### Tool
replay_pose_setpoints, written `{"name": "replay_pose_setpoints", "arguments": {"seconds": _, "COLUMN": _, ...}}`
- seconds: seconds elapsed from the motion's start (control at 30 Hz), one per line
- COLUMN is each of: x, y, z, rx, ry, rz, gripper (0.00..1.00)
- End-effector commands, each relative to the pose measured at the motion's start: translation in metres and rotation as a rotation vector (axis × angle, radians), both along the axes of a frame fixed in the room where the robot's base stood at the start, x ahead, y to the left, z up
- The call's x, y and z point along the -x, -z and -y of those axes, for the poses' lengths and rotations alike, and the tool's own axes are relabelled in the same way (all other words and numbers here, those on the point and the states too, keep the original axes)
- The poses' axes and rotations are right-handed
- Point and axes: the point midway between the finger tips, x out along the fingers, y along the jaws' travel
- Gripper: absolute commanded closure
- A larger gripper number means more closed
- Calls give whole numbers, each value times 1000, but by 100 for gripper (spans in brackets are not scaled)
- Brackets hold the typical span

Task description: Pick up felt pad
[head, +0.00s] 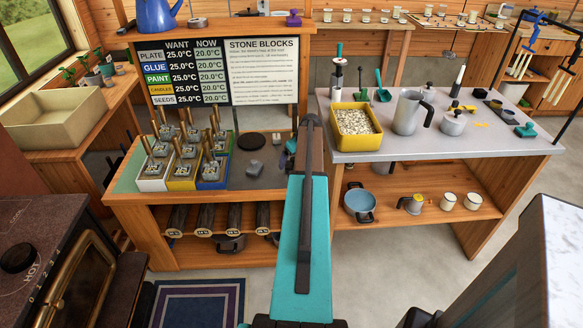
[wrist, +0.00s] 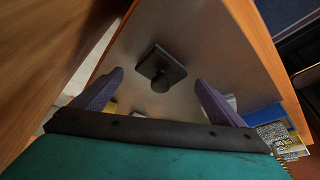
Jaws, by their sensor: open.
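A dark square pad with a round knob on top, which I take for the felt pad (wrist: 176,74), lies flat on a grey bench top in the wrist view. My gripper (wrist: 160,78) is open, with its two purple fingers spread to either side of the pad in the picture and nothing between them. The pad looks some way beyond the fingertips, not touched. A small grey piece (head: 251,167) on the left bench there may be the same pad; I cannot tell for sure.
White, yellow and blue boxes (head: 211,172) of stone blocks stand left on that bench (head: 285,180). A dark round disc (head: 251,141) lies behind the grey piece. The sign board (head: 220,72) rises at the back. The right table (head: 375,146) holds a yellow bin (head: 357,145) and a jug (head: 409,113).

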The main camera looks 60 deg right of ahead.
Motion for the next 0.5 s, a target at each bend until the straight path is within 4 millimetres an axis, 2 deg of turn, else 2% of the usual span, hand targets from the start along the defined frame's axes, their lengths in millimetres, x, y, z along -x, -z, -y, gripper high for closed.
{"name": "replay_pose_setpoints", "arguments": {"seconds": 0.13, "x": -4, "y": 10, "z": 1, "rx": -1, "ry": 0, "rz": -1, "gripper": 7}}
{"name": "replay_pose_setpoints", "arguments": {"seconds": 0.5, "x": -4, "y": 11, "z": 1, "rx": 0, "ry": 0, "rz": 0, "gripper": 7}}
